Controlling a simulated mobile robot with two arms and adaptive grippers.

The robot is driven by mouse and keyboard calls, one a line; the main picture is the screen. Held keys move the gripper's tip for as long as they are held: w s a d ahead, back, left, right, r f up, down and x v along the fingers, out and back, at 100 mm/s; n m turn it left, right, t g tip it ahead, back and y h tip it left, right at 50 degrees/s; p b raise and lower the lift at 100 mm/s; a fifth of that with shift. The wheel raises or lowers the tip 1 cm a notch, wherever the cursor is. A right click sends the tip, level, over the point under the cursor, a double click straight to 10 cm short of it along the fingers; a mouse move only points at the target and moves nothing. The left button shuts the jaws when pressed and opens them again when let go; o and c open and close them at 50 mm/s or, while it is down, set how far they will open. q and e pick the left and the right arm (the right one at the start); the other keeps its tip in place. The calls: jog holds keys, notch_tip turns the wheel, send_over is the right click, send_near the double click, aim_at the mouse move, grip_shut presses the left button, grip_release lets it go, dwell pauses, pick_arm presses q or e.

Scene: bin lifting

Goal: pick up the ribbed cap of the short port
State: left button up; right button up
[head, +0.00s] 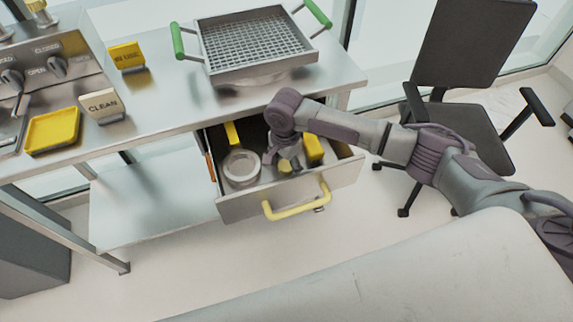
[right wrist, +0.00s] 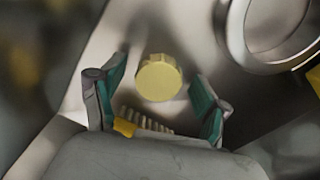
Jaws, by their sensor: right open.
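A round yellow ribbed cap (right wrist: 159,80) shows in the right wrist view, on the metal floor of the open drawer. In the head view it is a small yellow piece (head: 285,166) beside my right gripper (head: 287,158), partly hidden by it. My right gripper (right wrist: 158,92) is open, with one green-padded finger on each side of the cap in the picture. A gap shows between the cap and each finger. I cannot tell how far the fingertips are above it. My left gripper is not in view.
A green-handled mesh basket (head: 255,45) stands on the bench above.

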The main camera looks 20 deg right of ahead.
jog(key=c, duration=0.9)
jog(key=shift+r, duration=0.15)
